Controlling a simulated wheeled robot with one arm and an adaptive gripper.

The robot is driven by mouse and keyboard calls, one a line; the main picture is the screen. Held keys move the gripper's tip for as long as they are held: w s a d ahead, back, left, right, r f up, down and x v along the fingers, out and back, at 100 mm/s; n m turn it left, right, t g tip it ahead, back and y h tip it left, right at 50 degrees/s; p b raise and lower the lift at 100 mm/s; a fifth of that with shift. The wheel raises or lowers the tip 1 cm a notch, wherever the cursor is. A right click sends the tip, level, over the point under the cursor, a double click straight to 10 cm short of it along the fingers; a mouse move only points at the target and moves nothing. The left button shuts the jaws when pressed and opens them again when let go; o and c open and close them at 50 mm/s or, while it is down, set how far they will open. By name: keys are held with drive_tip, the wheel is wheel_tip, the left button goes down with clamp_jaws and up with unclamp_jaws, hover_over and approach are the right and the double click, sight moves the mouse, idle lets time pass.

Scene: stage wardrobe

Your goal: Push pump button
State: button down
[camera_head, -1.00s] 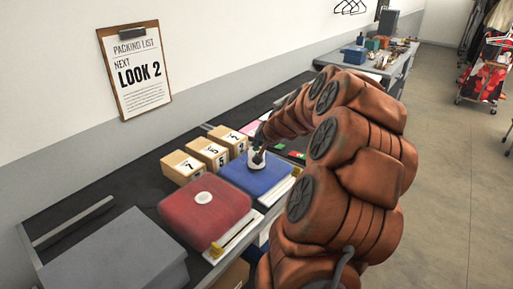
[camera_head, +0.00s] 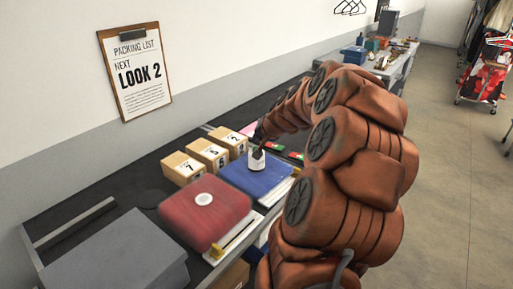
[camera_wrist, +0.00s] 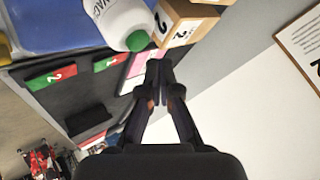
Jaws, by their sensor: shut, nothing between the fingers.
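The white pump (camera_head: 256,163) stands on a blue case (camera_head: 257,180) on the counter. The wrist view shows the pump (camera_wrist: 112,18) close up at the top, with part of a "VAC" label and a round green button (camera_wrist: 138,40) on its end. My gripper (camera_wrist: 159,64) is shut and empty. Its fingertips appear just beside the green button in the wrist view, apart in the picture; exact depth cannot be told. In the head view my arm reaches over the counter, and its dark end is near the top of the pump.
A red case (camera_head: 205,213) with a white disc lies left of the blue one. Several numbered cardboard boxes (camera_head: 208,152) stand behind, close to the pump. A grey box (camera_head: 115,255) is front left. A clipboard (camera_head: 134,73) hangs on the wall.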

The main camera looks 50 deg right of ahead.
drive_tip(key=shift+r+p, duration=0.8)
drive_tip(key=shift+r, duration=1.65)
drive_tip(key=s+a+f+n+g+y, duration=0.15)
drive_tip(key=a+n, duration=0.25)
drive_tip(key=a, duration=1.1)
drive_tip(key=s+a+f+n+g+y, duration=0.1)
drive_tip(key=s+a+n+g+y, duration=0.2)
drive_tip(key=a, duration=1.3)
drive_tip(key=s+a+f+n+g, duration=0.1)
drive_tip(key=s+a+n+g, duration=0.2)
drive_tip(key=s, duration=0.9)
drive_tip(key=s+a+f+n+g+h, duration=0.1)
drive_tip(key=s+a+f+n+g, duration=0.1)
drive_tip(key=s+a, duration=0.5)
drive_tip(key=s+g, duration=0.1)
drive_tip(key=s, duration=0.4)
drive_tip(key=shift+s+f+n+p, duration=0.2)
drive_tip(key=shift+s+n+p, duration=0.15)
drive_tip(key=shift+s+n, duration=0.05)
